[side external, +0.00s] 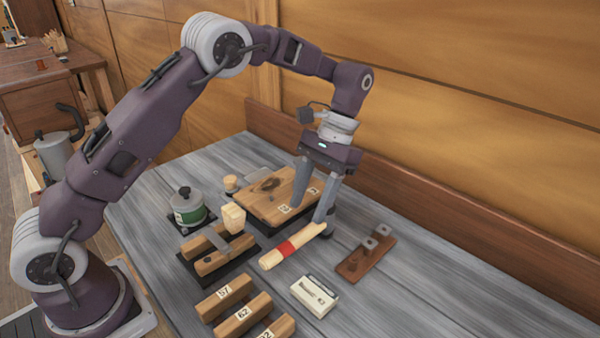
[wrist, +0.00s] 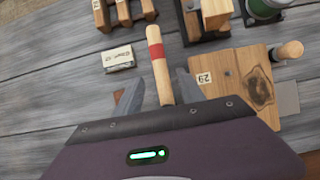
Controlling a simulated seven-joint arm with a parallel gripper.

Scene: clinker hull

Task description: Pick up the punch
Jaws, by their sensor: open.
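A pale wooden rod with a red band, which looks like the punch (side external: 278,254), lies on the grey bench, slanting up to the right in the side view. In the wrist view the punch (wrist: 156,62) points up the picture, its near end between my two fingers. My gripper (side external: 313,206) is open above the bench at the punch's far end, fingers pointing down. In the wrist view my gripper (wrist: 160,90) has one finger on each side of the rod, with gaps; I cannot tell the exact height.
A knotted wooden board (side external: 266,192) lies close behind my gripper. A white labelled box (side external: 314,297) and numbered wooden blocks (side external: 241,318) stand in front. A strip with metal pegs (side external: 365,259) is to the right. A green pot (side external: 188,211) is at the left.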

